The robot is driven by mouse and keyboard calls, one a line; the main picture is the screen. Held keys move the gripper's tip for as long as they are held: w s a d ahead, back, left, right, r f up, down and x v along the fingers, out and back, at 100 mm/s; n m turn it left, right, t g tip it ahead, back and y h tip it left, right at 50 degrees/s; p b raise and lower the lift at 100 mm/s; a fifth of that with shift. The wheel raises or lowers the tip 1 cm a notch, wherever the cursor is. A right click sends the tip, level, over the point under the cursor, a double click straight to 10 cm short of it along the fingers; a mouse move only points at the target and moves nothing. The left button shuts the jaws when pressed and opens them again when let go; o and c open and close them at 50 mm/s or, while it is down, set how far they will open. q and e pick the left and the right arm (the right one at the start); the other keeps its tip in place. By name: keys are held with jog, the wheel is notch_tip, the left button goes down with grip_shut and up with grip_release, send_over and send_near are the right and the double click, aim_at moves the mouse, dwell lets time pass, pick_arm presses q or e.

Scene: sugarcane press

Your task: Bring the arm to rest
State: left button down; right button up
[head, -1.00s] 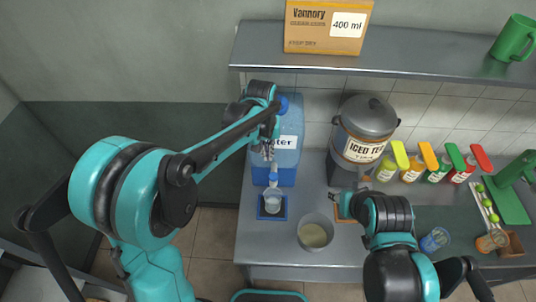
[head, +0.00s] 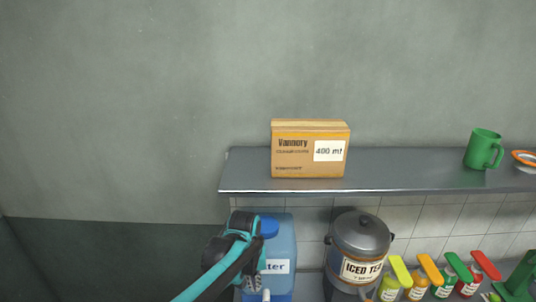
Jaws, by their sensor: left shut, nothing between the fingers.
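My left arm comes in from the bottom edge. Its wrist stands in front of the left part of the blue water container (head: 281,243). My left gripper (head: 252,284) hangs down low in the picture, in front of the container's label, and is shut with nothing in it. Its tips are small and close to the bottom edge. Whether it touches the container I cannot tell. My right arm and gripper are not in view.
A grey shelf (head: 400,182) holds a cardboard box (head: 300,158), a green mug (head: 482,149) and an orange-rimmed dish (head: 525,160). Below are an iced tea pot (head: 361,240) and several coloured bottles (head: 420,285). The wall above is bare. The counter top is largely out of view.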

pick_arm(q)
jog(key=s+a+f+t+b, duration=0.6)
jog(key=s+a+f+b, duration=0.7)
jog(key=s+f+b, duration=0.4)
jog(key=b, duration=0.4)
jog(key=shift+a+f+y+b, duration=0.3)
jog(key=shift+a+y, duration=0.1)
